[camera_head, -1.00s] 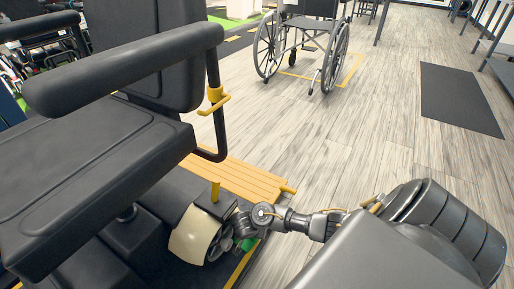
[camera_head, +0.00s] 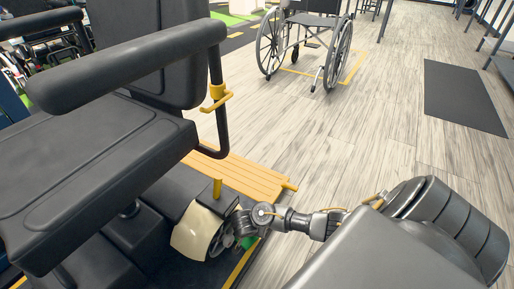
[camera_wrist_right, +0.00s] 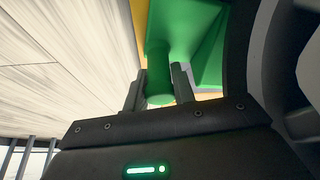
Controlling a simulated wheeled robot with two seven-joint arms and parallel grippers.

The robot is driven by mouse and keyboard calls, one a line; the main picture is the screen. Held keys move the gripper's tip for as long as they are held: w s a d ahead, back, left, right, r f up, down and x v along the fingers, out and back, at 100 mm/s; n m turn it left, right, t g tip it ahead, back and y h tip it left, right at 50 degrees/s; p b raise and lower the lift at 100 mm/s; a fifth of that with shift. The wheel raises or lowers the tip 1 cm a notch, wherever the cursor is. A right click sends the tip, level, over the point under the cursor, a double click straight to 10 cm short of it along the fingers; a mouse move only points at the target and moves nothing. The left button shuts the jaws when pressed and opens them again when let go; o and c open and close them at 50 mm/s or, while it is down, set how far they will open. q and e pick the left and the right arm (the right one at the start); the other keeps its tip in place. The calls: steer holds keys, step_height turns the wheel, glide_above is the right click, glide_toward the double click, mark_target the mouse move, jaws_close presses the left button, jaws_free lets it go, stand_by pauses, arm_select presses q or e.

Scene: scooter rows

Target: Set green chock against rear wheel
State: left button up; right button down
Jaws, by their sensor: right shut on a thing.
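The black scooter (camera_head: 80,165) fills the left of the head view. Its rear wheel (camera_head: 222,238) has a black tyre and sits under a cream fender (camera_head: 190,232). My right gripper (camera_head: 243,228) is beside that wheel. A small part of the green chock (camera_head: 250,242) shows at the gripper; the arm hides the rest. In the right wrist view the gripper (camera_wrist_right: 158,88) is shut on the round green handle of the chock (camera_wrist_right: 205,45). A dark curved surface, apparently the tyre (camera_wrist_right: 238,60), is close beside the chock; I cannot tell whether they touch. My left gripper is not in view.
An orange slatted ramp (camera_head: 240,175) lies behind the wheel, and a yellow line (camera_head: 238,268) runs along the dark mat's edge. A wheelchair (camera_head: 305,45) stands farther back. A dark mat (camera_head: 460,95) lies at right. The wooden floor between is clear.

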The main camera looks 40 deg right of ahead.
steer(key=shift+n+y, duration=0.3)
steer(key=shift+y, duration=0.2)
steer(key=a, duration=0.2)
steer(key=w+a, duration=0.1)
steer(key=shift+w+a+r, duration=0.15)
steer(key=shift+a+r, duration=0.05)
steer(key=shift+a, duration=0.2)
steer(key=c, duration=1.1)
jaws_free()
steer(key=shift+d, duration=0.1)
steer(key=shift+r+p, duration=0.2)
steer(key=shift+p, duration=0.2)
steer(key=shift+h, duration=0.3)
steer(key=r+p, duration=0.2)
steer(key=s+r+p, duration=0.1)
steer(key=r+p, duration=0.1)
steer(key=s+r+p, duration=0.1)
steer(key=r+p, duration=0.1)
steer(key=p, duration=0.1)
steer(key=shift+s+a+r, duration=0.15)
steer(key=shift+a+r, duration=0.1)
steer(key=shift+r, duration=0.1)
steer(key=shift+s+d+f, duration=0.15)
